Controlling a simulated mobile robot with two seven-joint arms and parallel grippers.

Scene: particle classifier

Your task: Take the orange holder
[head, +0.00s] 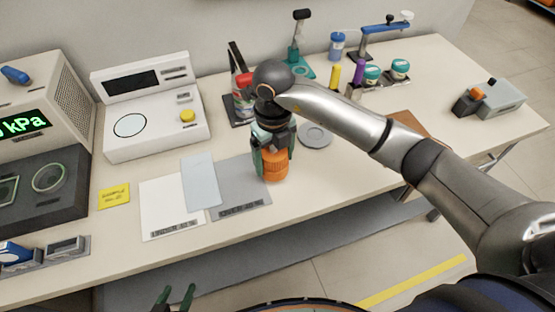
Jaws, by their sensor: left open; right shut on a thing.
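The orange holder (275,170) is a ribbed, round orange piece near the front middle of the bench, by the right edge of a grey sheet. My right gripper (271,158) points down and is shut on it, with a finger on each side. The gripper hides the holder's upper part. I cannot tell whether its bottom touches the bench. My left gripper (174,298) shows only as two dark green fingertips at the bottom edge of the view, apart and empty, in front of the bench.
Left of the holder lie a white sheet (167,207), a pale blue sheet (200,181) and the grey sheet (240,187). A white scale (152,128) stands behind. A grey disc (315,135) lies right of the gripper. Bottles and stands line the back. Free bench lies to the right.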

